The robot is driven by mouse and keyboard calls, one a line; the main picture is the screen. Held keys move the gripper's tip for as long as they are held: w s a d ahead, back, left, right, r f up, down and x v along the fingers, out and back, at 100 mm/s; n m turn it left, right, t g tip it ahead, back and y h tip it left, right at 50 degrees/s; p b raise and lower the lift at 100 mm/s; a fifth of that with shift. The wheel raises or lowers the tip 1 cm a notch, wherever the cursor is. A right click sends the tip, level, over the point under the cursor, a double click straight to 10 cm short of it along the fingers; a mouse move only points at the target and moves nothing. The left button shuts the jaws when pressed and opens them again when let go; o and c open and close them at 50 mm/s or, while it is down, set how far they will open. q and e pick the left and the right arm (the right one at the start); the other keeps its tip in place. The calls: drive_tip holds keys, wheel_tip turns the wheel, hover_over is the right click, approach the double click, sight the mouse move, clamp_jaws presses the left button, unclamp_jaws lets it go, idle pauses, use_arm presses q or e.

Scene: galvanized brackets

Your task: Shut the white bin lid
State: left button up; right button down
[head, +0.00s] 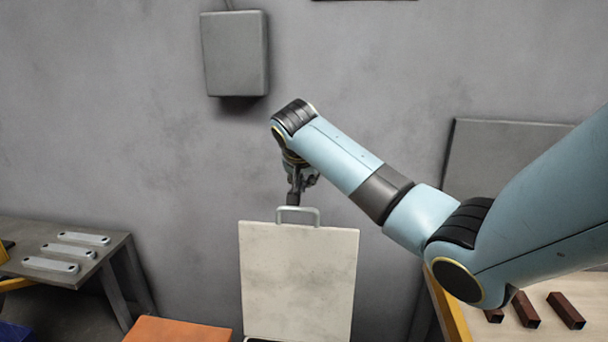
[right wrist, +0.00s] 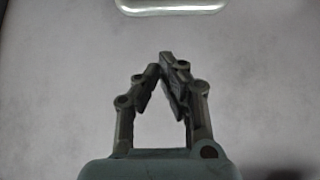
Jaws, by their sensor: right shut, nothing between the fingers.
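The white bin lid (head: 298,275) stands open and upright at the bottom middle of the head view. A grey loop handle (head: 298,211) sits on its top edge. The bin below the lid is almost wholly out of frame. My right gripper (head: 293,200) points down just above and behind the handle; I cannot tell whether it touches it. In the right wrist view my right gripper (right wrist: 165,68) has its fingertips together, with nothing between them. A pale rounded bar at the top edge there may be the handle. My left gripper is not in view.
A dark table (head: 118,243) with several galvanized brackets (head: 52,264) stands at left. An orange surface (head: 178,330) lies left of the lid. A wooden table (head: 545,294) with brown blocks (head: 566,310) is at right. A grey box (head: 235,53) hangs on the wall behind.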

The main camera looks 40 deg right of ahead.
drive_tip(key=x, duration=0.5)
drive_tip(key=s+a+p, duration=0.2)
drive_tip(key=a, duration=0.1)
drive_tip(key=shift+s, duration=0.2)
drive_tip(key=shift+s+a, duration=0.1)
